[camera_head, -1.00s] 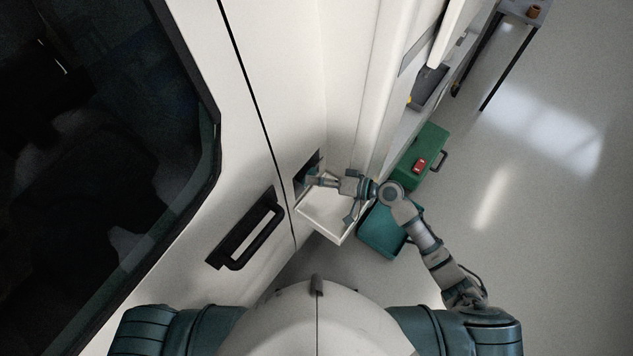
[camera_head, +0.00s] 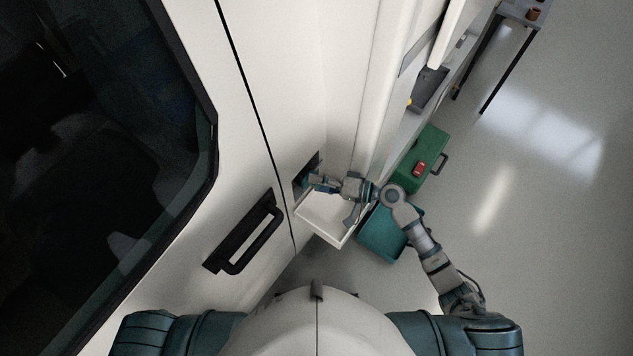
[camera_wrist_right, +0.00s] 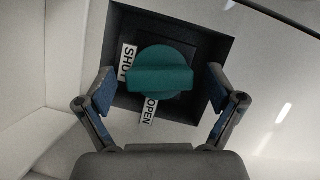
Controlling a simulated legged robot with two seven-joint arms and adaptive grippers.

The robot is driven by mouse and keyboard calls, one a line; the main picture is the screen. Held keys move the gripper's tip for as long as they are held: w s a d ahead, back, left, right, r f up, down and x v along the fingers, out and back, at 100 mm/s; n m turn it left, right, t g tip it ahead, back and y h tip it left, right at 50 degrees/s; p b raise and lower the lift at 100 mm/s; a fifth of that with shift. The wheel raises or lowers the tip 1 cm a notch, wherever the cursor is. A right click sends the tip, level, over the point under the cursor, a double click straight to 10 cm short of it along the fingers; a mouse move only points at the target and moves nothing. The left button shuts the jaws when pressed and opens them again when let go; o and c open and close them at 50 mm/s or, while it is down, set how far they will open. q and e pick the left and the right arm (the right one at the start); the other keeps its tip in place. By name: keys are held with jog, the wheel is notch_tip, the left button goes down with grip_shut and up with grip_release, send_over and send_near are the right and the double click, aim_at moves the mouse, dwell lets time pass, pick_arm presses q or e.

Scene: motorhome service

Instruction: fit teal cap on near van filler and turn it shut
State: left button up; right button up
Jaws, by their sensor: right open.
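The teal cap (camera_wrist_right: 162,78) sits in the dark square filler recess (camera_wrist_right: 205,42) in the van's side, with its raised grip bar lying across the right wrist view. The filler neck behind it is hidden, so I cannot tell how firmly it is seated. A SHUT label (camera_wrist_right: 127,62) is left of the cap and an OPEN label (camera_wrist_right: 150,108) is below it. My right gripper (camera_wrist_right: 160,87) is open, one finger on each side of the cap with gaps visible. In the head view, my right gripper (camera_head: 318,183) is at the recess. My left gripper is out of view.
The open white filler flap (camera_head: 325,215) hangs below my right gripper. A black door handle (camera_head: 245,232) is on the van's side to the left. A green case (camera_head: 425,150) and a teal box (camera_head: 388,238) are close to my right arm. Open floor lies to the right.

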jog(key=v, duration=1.2)
jog(key=shift+f, duration=0.1)
